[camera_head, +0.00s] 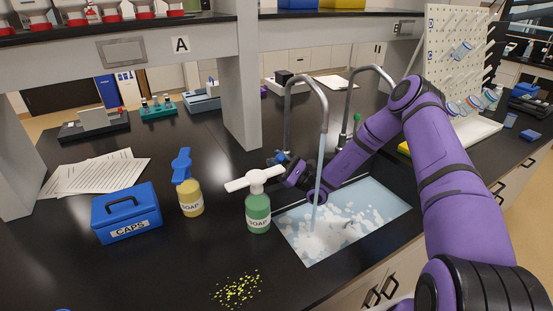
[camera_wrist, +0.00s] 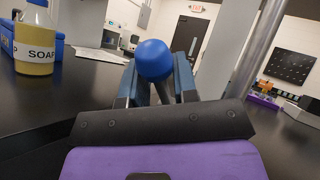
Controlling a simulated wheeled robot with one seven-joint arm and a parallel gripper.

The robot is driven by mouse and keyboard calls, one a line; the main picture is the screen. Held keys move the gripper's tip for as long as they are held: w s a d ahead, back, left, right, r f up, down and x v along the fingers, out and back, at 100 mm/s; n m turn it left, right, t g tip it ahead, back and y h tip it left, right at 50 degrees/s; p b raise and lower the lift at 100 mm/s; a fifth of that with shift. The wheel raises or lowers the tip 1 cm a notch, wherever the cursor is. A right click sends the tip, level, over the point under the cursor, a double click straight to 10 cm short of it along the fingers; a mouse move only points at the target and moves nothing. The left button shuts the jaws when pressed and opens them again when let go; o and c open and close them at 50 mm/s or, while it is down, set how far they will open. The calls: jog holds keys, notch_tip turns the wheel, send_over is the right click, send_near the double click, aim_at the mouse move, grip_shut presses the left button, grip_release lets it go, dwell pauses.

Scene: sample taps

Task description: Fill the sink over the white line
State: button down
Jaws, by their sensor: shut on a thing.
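The sink (camera_head: 376,205) is set in the black bench and holds pale blue water with white foam patches. A grey curved tap (camera_head: 288,110) stands behind it, and a stream of water (camera_head: 319,165) runs from its spout into the sink. I cannot make out a white line. My gripper (camera_head: 284,163) is low behind the sink, beside the tap's base. In the wrist view, my gripper (camera_wrist: 156,88) is shut on a round blue tap knob (camera_wrist: 153,58) between its fingers. My purple arm hides part of the sink's back edge.
A green soap bottle (camera_head: 258,213) stands close to the sink's left edge, with a yellow soap bottle (camera_head: 190,197) and a blue CAPS box (camera_head: 127,213) farther left. A second tap (camera_head: 349,105) stands behind my arm. Yellow-green specks (camera_head: 237,290) lie on the front bench.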

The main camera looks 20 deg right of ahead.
dwell(0.3)
jog(key=c, duration=0.9)
grip_release()
jog(key=shift+s+d+f, duration=0.1)
jog(key=v, duration=1)
jog(key=shift+d+f, duration=0.2)
jog(key=shift+s, duration=0.1)
